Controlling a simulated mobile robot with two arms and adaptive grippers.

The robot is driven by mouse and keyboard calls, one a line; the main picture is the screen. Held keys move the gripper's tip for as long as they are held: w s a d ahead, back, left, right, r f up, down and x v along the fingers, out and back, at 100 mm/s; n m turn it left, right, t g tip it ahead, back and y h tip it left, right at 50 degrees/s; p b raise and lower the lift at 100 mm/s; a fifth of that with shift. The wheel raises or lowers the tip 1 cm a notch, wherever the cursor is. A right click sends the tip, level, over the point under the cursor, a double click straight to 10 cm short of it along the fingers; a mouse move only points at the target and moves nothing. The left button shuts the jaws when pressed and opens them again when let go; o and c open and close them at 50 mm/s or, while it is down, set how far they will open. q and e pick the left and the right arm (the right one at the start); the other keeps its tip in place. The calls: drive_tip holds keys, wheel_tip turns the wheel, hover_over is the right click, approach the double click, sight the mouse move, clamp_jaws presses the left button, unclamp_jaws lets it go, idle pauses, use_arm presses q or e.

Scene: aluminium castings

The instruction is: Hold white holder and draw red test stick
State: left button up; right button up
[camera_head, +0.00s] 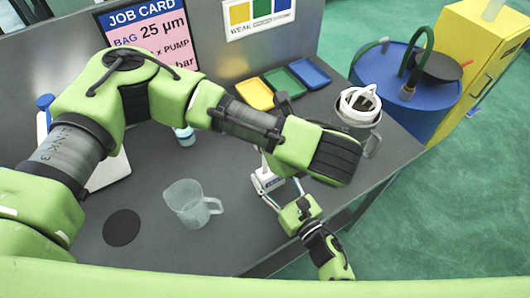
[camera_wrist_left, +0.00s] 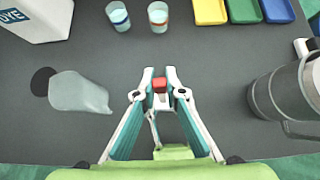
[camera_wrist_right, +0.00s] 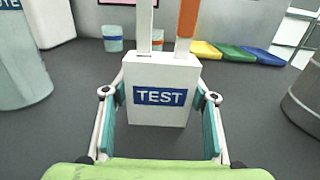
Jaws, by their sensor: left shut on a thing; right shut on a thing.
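The white holder (camera_wrist_right: 160,98) with a blue TEST label stands upright between the fingers of my right gripper (camera_wrist_right: 160,104), which is shut on it. In the head view my right gripper (camera_head: 268,186) shows below my left forearm, with part of the white holder visible. The red test stick (camera_wrist_right: 187,18) rises at the holder's top right in the right wrist view, its lower part white. A white upright piece (camera_wrist_right: 144,25) stands beside it. In the left wrist view my left gripper (camera_wrist_left: 160,80) is shut on the stick's red end (camera_wrist_left: 160,86). My left arm hides that gripper in the head view.
A clear jug (camera_head: 186,205) and black disc (camera_head: 121,228) are at front left. A metal mug (camera_head: 362,130) stands at the right edge. Yellow, green and blue trays (camera_head: 254,93) lie at the back. A small cup (camera_head: 185,136) stands behind my left arm.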

use_arm(q)
drive_tip(key=shift+r, duration=0.8)
use_arm(e)
drive_tip(key=o, duration=1.2)
drive_tip(key=v, duration=1.2)
